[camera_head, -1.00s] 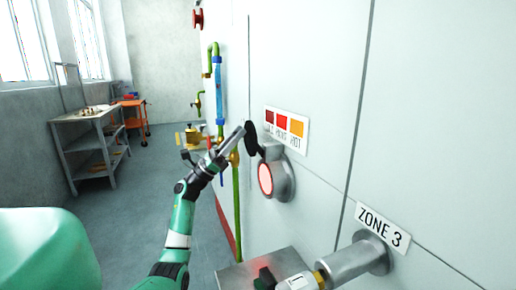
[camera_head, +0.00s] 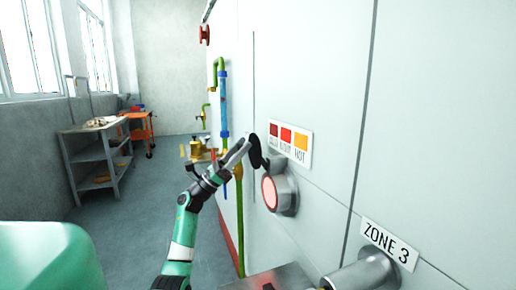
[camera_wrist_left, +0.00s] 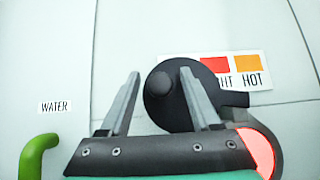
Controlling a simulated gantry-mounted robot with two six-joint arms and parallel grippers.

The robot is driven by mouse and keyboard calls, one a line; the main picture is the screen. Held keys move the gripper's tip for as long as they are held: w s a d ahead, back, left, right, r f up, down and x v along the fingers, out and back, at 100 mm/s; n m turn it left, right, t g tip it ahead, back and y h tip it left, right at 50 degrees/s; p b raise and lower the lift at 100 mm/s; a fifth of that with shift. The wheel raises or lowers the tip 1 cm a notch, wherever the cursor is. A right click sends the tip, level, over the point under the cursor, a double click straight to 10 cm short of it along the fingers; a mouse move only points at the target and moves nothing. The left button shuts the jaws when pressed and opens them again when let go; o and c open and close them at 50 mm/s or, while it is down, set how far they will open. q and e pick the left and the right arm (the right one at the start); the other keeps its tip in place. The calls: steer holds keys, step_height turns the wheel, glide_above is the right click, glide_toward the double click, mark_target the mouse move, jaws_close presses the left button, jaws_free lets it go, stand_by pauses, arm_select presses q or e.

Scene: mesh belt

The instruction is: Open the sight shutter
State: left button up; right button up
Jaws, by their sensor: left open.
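The sight shutter is a black round disc (camera_head: 255,151) on a short arm, up and left of the round sight port (camera_head: 270,192). The port's red glowing face shows uncovered beside the disc. My left gripper (camera_head: 245,147) is at the disc, fingers apart. In the left wrist view, my left gripper (camera_wrist_left: 162,78) is open, its right finger crossing in front of the black disc (camera_wrist_left: 160,105) and its left finger beside the disc's left edge. I cannot tell whether the fingers touch it. Part of the red port face (camera_wrist_left: 257,150) shows at lower right. My right gripper is not in view.
A colour label (camera_head: 290,143) is fixed just above the port. A ZONE 3 plate (camera_head: 390,243) and a metal pipe stub (camera_head: 365,272) are at lower right. Blue and green pipes (camera_head: 223,105) run down the wall at left.

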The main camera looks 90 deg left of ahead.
arm_select(q)
steer(key=p+v, duration=0.1)
steer(key=v, duration=1)
steer(key=shift+s+f+h+p, duration=0.2)
steer(key=shift+s+h+p, duration=0.05)
steer(key=shift+h+p, duration=0.1)
